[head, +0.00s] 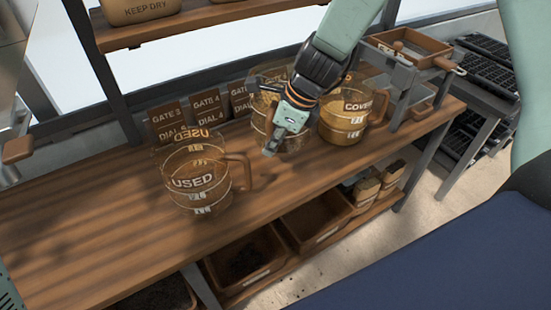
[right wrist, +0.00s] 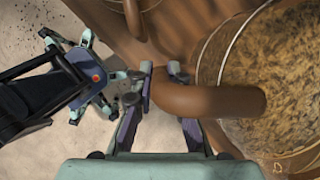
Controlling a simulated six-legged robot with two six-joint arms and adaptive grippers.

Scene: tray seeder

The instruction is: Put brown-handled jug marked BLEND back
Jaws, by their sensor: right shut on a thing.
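My right gripper (head: 274,146) is shut on the brown handle (right wrist: 215,98) of a clear jug (head: 262,112), which stands out behind the gripper in the head view. The right wrist view shows the handle between the fingers (right wrist: 160,78) and grainy brown contents in the jug (right wrist: 275,85). The gripper hides most of its front, so I cannot read its marking. Whether its base touches the bench (head: 95,215) is unclear. What looks like my left gripper (right wrist: 105,85) shows in the right wrist view, over the floor; its jaws are unclear.
A USED jug (head: 195,182) stands to the left, its handle facing right. A COVER-marked jug (head: 343,118) stands close on the right. GATE/DIAL cards (head: 168,126) line the back. A framed seeder stand (head: 405,75) is at the right end. The bench's left part is clear.

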